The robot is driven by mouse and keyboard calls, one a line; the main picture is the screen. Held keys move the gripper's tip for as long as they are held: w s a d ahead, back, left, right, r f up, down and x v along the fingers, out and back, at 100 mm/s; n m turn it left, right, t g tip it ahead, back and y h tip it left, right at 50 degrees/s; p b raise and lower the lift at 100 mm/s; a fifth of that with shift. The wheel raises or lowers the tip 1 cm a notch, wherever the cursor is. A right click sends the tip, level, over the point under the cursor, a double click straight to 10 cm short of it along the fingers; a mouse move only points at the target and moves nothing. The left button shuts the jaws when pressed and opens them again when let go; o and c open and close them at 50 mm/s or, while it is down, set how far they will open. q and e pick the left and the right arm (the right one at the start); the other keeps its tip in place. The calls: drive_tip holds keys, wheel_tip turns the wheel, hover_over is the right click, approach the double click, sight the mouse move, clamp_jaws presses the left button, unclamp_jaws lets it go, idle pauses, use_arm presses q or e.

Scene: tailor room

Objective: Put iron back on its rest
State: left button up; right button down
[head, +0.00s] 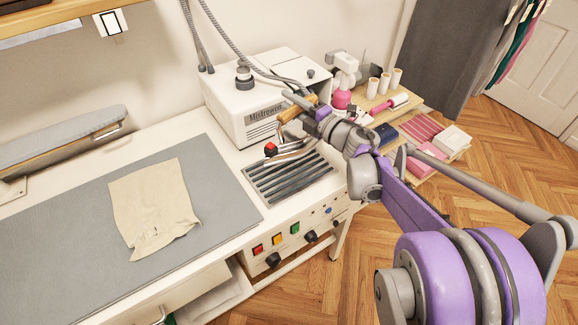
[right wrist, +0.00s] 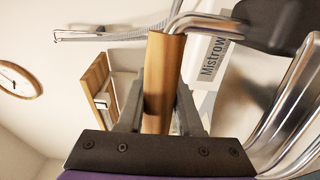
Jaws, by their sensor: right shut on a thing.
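The iron (head: 290,150) has a shiny metal body, a red knob and a wooden handle (head: 298,127). It is at the back end of the dark slatted rest (head: 290,180), beside the boiler box. I cannot tell whether its sole touches the slats. My right gripper (head: 305,115) is shut on the wooden handle, and its own fingers hide part of the iron. In the right wrist view the handle (right wrist: 160,85) stands between the two fingers (right wrist: 158,105), with the metal body to the right. My left gripper is not in view.
A white boiler box (head: 250,105) with hoses stands behind the rest. A beige cloth (head: 152,205) lies on the grey ironing pad (head: 80,220) at left. A wooden shelf (head: 412,105) with thread cones stands at right. The front slats are clear.

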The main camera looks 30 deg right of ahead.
sight(292, 131)
drive_tip(key=h, duration=0.1)
drive_tip(key=m+h, duration=0.2)
drive_tip(key=shift+d+r+t+p, duration=0.15)
drive_tip(key=shift+r+t+p, duration=0.1)
drive_tip(key=shift+t+p, duration=0.1)
drive_tip(key=shift+f+m+h, duration=0.3)
drive_tip(key=shift+h, duration=0.2)
drive_tip(key=shift+f+b, duration=0.55)
drive_tip(key=shift+f, duration=4.25)
drive_tip(key=shift+f, duration=0.15)
drive_tip(key=c, duration=0.6)
unclamp_jaws()
